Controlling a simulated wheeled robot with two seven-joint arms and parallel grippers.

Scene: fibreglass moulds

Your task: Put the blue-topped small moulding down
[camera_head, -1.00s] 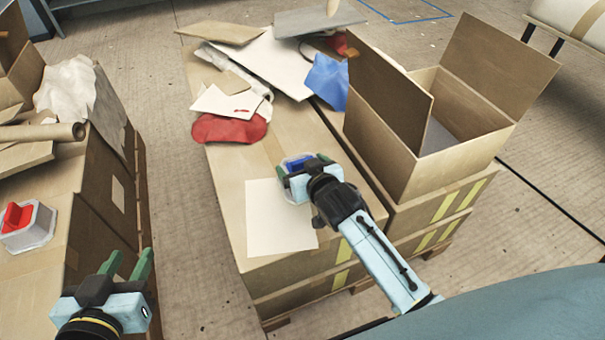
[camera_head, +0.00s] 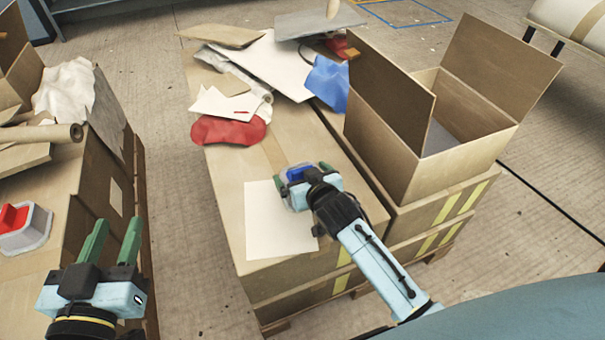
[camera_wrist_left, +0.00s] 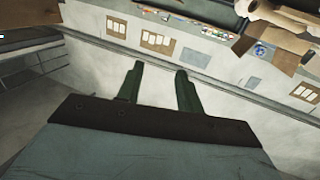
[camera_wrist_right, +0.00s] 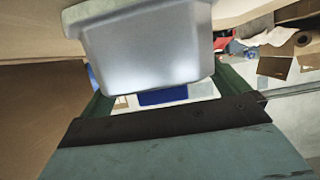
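The blue-topped small moulding (camera_head: 297,196) is a pale translucent tub with a blue block on top. In the right wrist view the tub's pale body (camera_wrist_right: 150,50) fills the top centre between the fingers, with the blue part below. I cannot tell whether its base touches the carton. My left gripper (camera_head: 115,240) is open and empty beside the left stack; its parted fingers also show in the left wrist view (camera_wrist_left: 158,80).
An open carton (camera_head: 440,130) stands right of the moulding. Red cloth (camera_head: 228,131), blue cloth (camera_head: 328,82) and boards lie at the far end of the middle stack. A red-topped moulding (camera_head: 22,228) sits on the left stack. A floor gap separates the stacks.

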